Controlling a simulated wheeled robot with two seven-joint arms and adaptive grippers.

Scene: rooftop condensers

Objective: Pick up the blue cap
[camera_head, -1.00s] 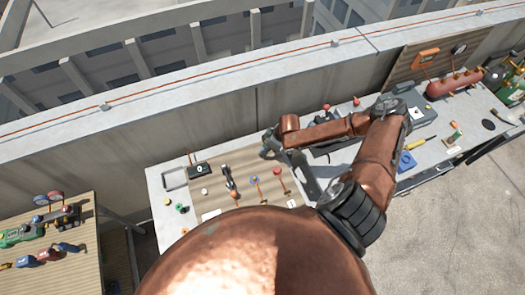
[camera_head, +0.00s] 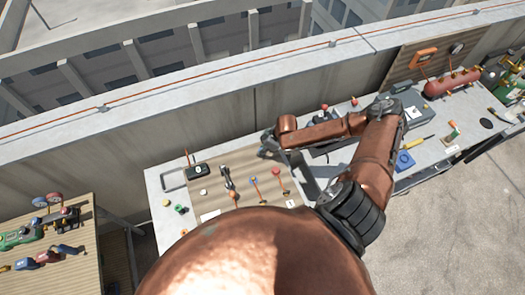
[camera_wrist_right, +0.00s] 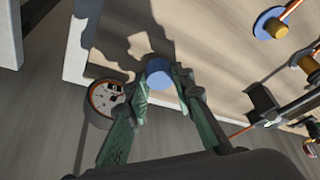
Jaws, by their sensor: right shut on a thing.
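The blue cap (camera_wrist_right: 158,71) shows in the right wrist view, a small blue cylinder between my right gripper's fingertips. My right gripper (camera_wrist_right: 166,88) is shut on it, with green-grey fingers on either side. In the head view my right gripper (camera_head: 268,147) is small and dark, at the back edge of the light workbench (camera_head: 153,183). I cannot make out the cap there. My left gripper is not in view.
A round dial gauge (camera_wrist_right: 103,99) lies beside the left finger in the wrist view, partly covered. A blue-flanged fitting (camera_wrist_right: 270,23) is at upper right. In the head view, a red tank (camera_head: 453,82) stands at far right, and another table (camera_head: 82,270) at left.

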